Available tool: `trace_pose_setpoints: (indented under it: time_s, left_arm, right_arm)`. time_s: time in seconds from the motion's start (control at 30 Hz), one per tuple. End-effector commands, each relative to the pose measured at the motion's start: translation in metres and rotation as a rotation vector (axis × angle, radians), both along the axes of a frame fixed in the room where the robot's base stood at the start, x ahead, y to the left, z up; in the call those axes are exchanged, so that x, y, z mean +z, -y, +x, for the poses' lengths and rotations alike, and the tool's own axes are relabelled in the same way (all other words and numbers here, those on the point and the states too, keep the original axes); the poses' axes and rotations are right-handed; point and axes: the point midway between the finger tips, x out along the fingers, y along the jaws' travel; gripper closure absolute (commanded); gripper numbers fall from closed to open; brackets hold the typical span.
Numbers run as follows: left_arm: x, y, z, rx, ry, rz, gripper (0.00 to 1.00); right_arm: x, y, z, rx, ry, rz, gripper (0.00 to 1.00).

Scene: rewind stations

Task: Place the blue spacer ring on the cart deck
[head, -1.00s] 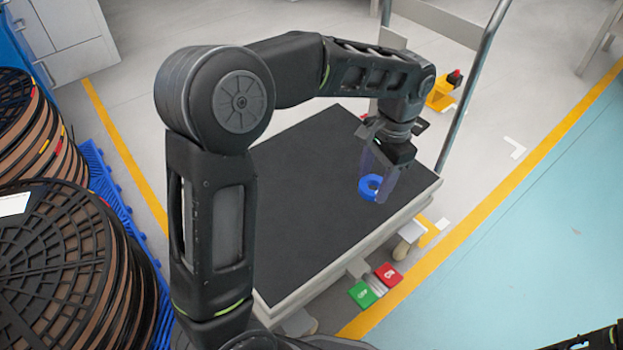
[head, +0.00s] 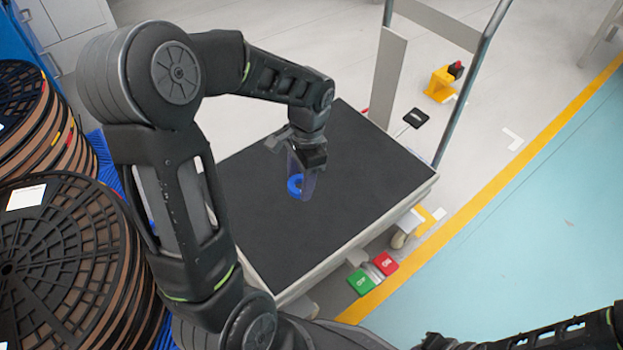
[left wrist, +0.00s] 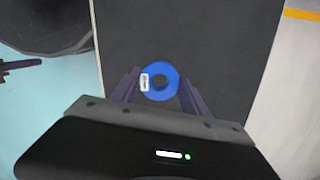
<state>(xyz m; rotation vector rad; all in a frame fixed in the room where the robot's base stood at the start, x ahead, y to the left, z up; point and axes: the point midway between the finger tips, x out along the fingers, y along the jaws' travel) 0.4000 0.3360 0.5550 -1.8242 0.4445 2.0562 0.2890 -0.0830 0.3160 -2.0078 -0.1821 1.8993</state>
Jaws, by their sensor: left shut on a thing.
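The blue spacer ring (head: 295,185) is between the fingers of my left gripper (head: 303,186), over the middle of the dark cart deck (head: 370,165). In the left wrist view the ring (left wrist: 166,74) shows its round hole and a small white label, with a finger on each side. My left gripper (left wrist: 160,85) is shut on it. I cannot tell whether the ring touches the deck (left wrist: 215,40) or hangs just above it. My right gripper is not clearly in view; only part of my right arm shows at the bottom right.
Large cable reels (head: 60,260) stand at the left by a blue pallet. A metal cart handle (head: 470,80) rises at the deck's far side. Most of the deck is clear.

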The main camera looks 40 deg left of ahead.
Motion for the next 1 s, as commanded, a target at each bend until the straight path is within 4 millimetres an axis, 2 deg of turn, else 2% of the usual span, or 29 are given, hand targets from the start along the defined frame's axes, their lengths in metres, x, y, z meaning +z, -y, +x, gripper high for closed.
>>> trace_pose_setpoints:
  time_s: [0.27,0.67,1.0]
  left_arm:
    - [-0.043,0.0,-0.001,0.001,-0.004,0.0,0.88]
    - [-0.05,0.0,0.0,0.001,-0.001,0.0,0.88]
    - [-0.097,0.0,0.0,0.0,-0.003,-0.001,0.88]
  right_arm:
    - [-0.018,0.004,0.004,-0.011,0.007,-0.006,1.0]
    - [-0.019,0.005,0.005,-0.013,0.009,-0.007,1.0]
    - [-0.039,0.008,0.009,-0.021,0.017,-0.014,1.0]
